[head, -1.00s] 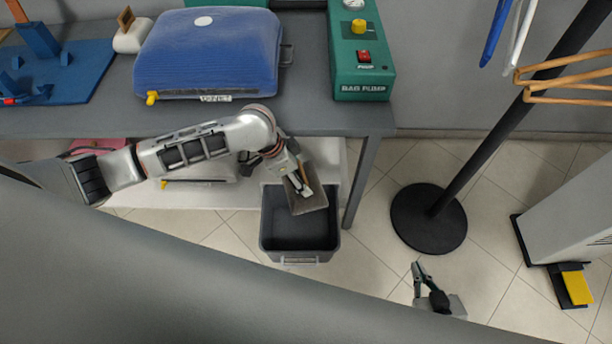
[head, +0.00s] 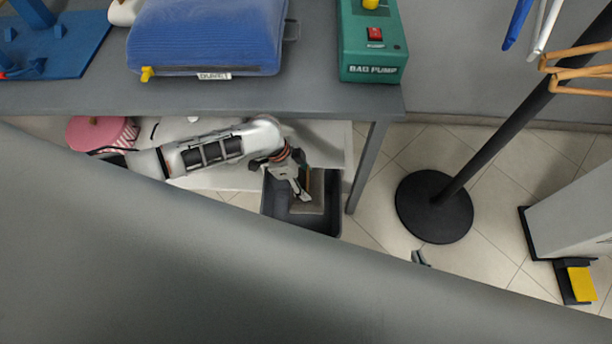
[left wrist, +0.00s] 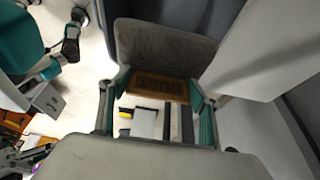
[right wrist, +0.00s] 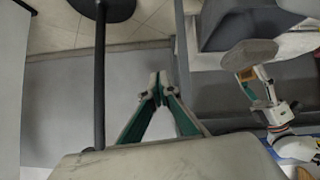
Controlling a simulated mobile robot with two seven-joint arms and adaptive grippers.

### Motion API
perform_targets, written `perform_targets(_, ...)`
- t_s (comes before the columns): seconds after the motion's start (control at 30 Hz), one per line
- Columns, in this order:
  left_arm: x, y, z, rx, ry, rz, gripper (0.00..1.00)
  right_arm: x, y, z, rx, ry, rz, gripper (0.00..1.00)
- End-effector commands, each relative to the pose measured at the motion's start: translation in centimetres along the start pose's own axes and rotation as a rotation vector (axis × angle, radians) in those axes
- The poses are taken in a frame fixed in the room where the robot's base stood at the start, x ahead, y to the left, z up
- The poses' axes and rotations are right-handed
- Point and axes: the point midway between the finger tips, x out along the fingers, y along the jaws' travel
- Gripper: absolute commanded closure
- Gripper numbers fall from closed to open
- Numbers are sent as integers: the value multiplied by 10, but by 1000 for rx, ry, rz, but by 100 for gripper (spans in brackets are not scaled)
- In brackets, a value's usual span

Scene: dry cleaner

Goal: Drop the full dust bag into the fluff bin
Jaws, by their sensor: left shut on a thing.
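The grey dust bag (head: 308,208) with its brown collar hangs from my left gripper (head: 304,192). In the head view it lies within the outline of the dark fluff bin (head: 272,212); how deep it sits cannot be told. In the left wrist view the bag (left wrist: 165,45) fills the top middle, and the fingers of my left gripper (left wrist: 158,105) close on its lettered collar (left wrist: 160,86). The bag also shows in the right wrist view (right wrist: 250,52). My right gripper (right wrist: 158,85) is empty, its fingertips together; only a tip (head: 420,258) shows in the head view.
A table (head: 200,97) stands over the low shelf beside the bin, its leg (head: 366,165) close to the bin's right. A blue duvet bag (head: 205,35) and a green bag pump (head: 373,50) are on top. A rack's round base (head: 433,207) stands to the right on the floor.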

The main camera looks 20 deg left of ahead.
Motion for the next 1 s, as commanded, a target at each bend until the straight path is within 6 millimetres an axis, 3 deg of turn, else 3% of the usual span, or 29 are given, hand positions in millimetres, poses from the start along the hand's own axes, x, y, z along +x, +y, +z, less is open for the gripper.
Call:
perform_targets(0.03, 13, 3, 6, -3, -2, 7, 73, 4, 0, 8, -4, -4, 2, 100)
perform_targets(0.13, 19, 2, 8, -1, -1, 5, 73, 7, 4, 5, -13, 5, 10, 100)
perform_targets(0.5, 19, -1, 8, 1, 1, -2, 73, 12, 16, -12, -26, 36, 30, 100)
perform_targets(0.53, 19, -1, 8, 1, 1, -2, 31, 12, 16, -12, -26, 36, 30, 100)
perform_targets(0.6, 19, -1, 8, 1, 1, -2, 19, 12, 15, -12, -25, 35, 28, 100)
perform_targets(1.0, 16, -1, 9, 1, 0, -1, 19, 9, 8, 1, -25, 14, 15, 100)
